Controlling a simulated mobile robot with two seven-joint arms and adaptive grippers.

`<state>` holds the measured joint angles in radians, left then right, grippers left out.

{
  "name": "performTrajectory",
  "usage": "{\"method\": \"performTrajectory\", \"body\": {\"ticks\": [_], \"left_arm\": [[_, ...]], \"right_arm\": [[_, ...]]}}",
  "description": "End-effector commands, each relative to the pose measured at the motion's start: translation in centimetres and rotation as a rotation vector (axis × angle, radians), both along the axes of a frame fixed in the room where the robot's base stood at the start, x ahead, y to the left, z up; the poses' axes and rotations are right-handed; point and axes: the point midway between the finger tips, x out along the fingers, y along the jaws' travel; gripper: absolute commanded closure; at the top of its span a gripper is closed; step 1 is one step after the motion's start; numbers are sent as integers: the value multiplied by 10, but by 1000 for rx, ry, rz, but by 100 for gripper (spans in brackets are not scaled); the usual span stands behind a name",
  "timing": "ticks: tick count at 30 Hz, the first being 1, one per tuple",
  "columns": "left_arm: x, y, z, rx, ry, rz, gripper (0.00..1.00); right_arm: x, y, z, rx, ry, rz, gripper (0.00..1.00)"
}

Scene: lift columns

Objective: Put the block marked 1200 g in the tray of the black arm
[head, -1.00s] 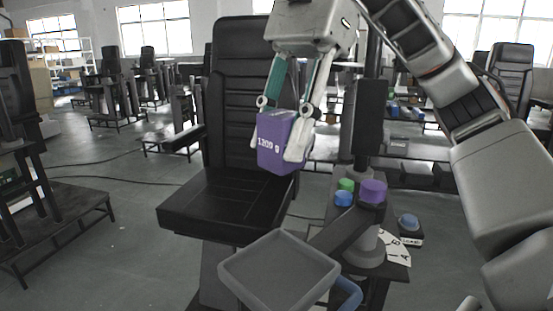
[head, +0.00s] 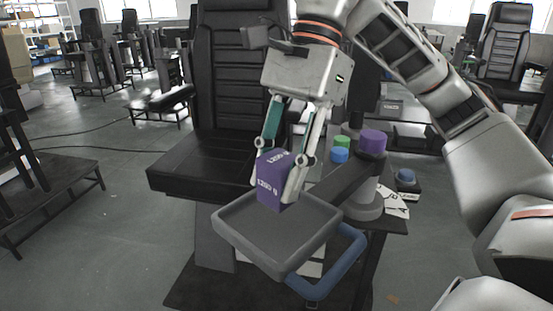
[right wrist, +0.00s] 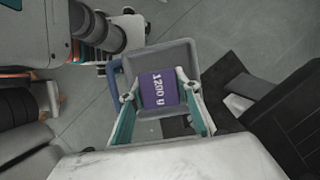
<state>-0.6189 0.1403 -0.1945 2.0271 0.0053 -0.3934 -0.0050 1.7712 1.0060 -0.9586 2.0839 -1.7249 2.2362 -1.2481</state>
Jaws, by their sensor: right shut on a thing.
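The purple block (head: 271,183) has white lettering; the right wrist view shows the block (right wrist: 159,90) with 1200 on its top. My right gripper (head: 275,190) is shut on it from both sides. The grey tray (head: 262,244), on the end of the black arm (head: 340,180), lies below the block. The block is over the tray's back part; I cannot tell whether it touches the tray floor. In the right wrist view the tray (right wrist: 186,55) surrounds the block. My left gripper is not in view.
A black seat (head: 215,165) stands behind and left of the tray. A purple knob (head: 373,142) tops the black arm's post, with blue (head: 339,155) and green (head: 341,142) knobs nearby. A blue loop handle (head: 335,272) is beneath the tray's right side.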

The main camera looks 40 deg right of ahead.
Motion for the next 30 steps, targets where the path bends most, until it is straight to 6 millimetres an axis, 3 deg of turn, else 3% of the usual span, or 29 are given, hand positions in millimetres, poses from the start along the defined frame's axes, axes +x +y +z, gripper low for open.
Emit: {"method": "performTrajectory", "body": {"ticks": [10,23,24,25,30], "left_arm": [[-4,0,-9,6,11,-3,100],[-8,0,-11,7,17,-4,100],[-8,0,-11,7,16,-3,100],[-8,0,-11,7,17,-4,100],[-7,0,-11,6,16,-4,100]], "right_arm": [[0,0,-38,2,1,-1,100],[0,0,-42,2,-3,1,100],[0,0,-42,0,0,1,58],[0,0,-42,0,0,1,52],[0,0,-42,0,1,1,52]]}}
